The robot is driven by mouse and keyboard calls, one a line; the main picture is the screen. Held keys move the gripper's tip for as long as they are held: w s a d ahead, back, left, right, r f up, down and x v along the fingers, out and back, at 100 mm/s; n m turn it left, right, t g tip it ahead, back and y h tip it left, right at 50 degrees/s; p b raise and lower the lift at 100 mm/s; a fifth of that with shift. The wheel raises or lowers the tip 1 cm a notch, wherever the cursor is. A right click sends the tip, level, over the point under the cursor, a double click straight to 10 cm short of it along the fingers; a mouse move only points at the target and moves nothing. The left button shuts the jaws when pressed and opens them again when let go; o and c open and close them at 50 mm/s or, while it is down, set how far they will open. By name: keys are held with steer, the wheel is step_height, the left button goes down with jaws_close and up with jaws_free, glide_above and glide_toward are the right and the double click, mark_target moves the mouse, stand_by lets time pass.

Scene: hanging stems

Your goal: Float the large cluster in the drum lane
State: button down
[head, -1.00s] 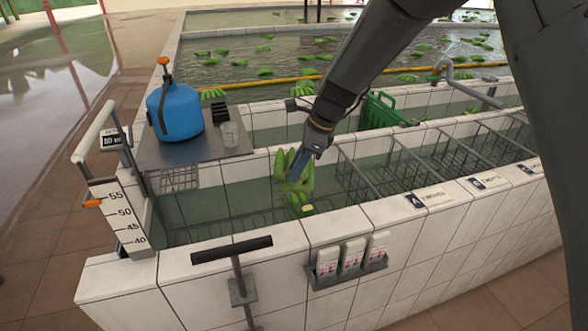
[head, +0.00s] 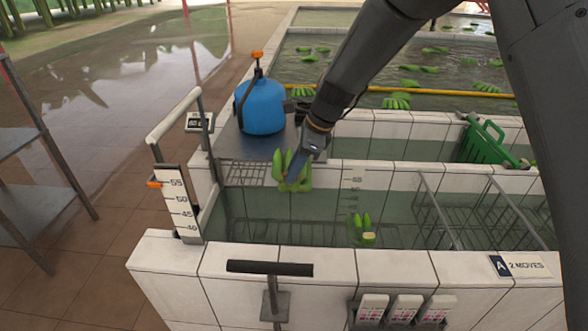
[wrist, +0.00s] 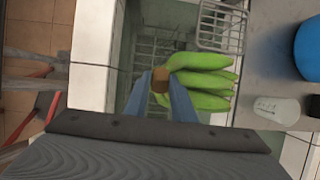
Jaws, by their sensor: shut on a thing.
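My gripper (head: 300,165) is shut on a cluster of green bananas (head: 289,178). In the wrist view my two blue fingers (wrist: 160,98) pinch its brown crown (wrist: 160,80), and the fingers of fruit (wrist: 205,78) point right. The cluster hangs over the left end of the tiled near tank, apart from the water as far as I can tell. A smaller green cluster (head: 361,226) with a pale cut crown sits lower in that tank, to the right. A blue drum (head: 262,106) stands on a metal shelf (head: 245,148) behind my gripper.
Wire dividers (head: 440,205) split the near tank on the right, by a label (head: 519,266) reading "A 2 MOVES". A depth scale (head: 179,205) stands at the left end. A green crate (head: 484,140) and a pool with floating bananas (head: 405,70) are behind. A T-handle (head: 270,268) is in front.

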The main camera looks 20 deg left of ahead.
mark_target(295, 186)
steer(key=shift+x, duration=1)
steer(key=shift+s+d+f, duration=0.1)
steer(key=shift+s+f, duration=0.1)
steer(key=shift+f, duration=1.35)
steer(key=shift+f+b, duration=0.7)
steer(key=shift+f, duration=0.9)
step_height(295, 186, down, 17)
steer(key=b, duration=1.2)
steer(key=shift+d+f+b, duration=0.1)
steer(key=shift+f+b, duration=0.65)
steer(key=shift+f, duration=0.25)
